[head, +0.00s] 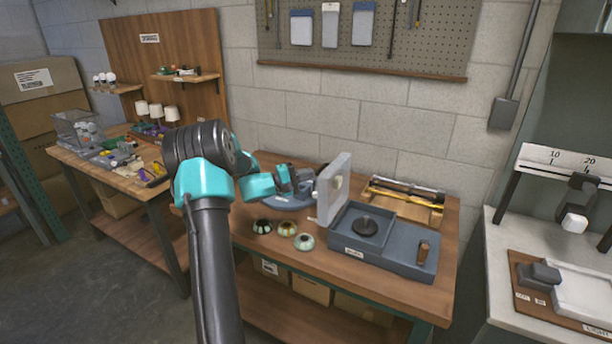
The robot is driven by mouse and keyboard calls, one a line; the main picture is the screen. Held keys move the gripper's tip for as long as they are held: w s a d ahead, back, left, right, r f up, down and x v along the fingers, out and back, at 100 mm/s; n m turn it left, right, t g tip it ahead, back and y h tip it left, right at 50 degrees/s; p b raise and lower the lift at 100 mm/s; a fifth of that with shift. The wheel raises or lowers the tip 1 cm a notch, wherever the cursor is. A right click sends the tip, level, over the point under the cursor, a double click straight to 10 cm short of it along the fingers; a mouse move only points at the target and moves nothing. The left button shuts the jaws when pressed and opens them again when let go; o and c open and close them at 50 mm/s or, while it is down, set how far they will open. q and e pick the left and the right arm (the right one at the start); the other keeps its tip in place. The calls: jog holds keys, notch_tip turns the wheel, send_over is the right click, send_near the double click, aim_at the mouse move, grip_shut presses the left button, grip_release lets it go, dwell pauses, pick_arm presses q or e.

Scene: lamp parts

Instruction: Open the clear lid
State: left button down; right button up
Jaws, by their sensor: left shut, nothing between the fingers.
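A clear, see-through box (78,127) stands on the left bench, with pale items inside. Its lid is too small to make out. On the middle bench, a pale grey upright slab (334,190) stands at the left end of a blue-grey tray (400,262); I cannot tell whether it is a lid. My left arm reaches up from the bottom and bends right. My left gripper (308,186) is shut and empty, close to the left face of the slab; I cannot tell whether they touch. My right gripper is not in view.
Several small round parts (288,228) lie at the bench's front. A wooden rack with rods (405,195) sits behind. A pegboard (400,40) hangs above; a white bench (500,270) stands right.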

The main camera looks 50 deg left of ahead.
pick_arm(q)
jog(key=w+a+v, duration=0.1)
jog(key=a+v, duration=0.1)
jog(key=v, duration=1)
jog(key=shift+s+a+f, duration=0.3)
jog(key=shift+a+f, duration=0.05)
jog(key=shift+a, duration=0.05)
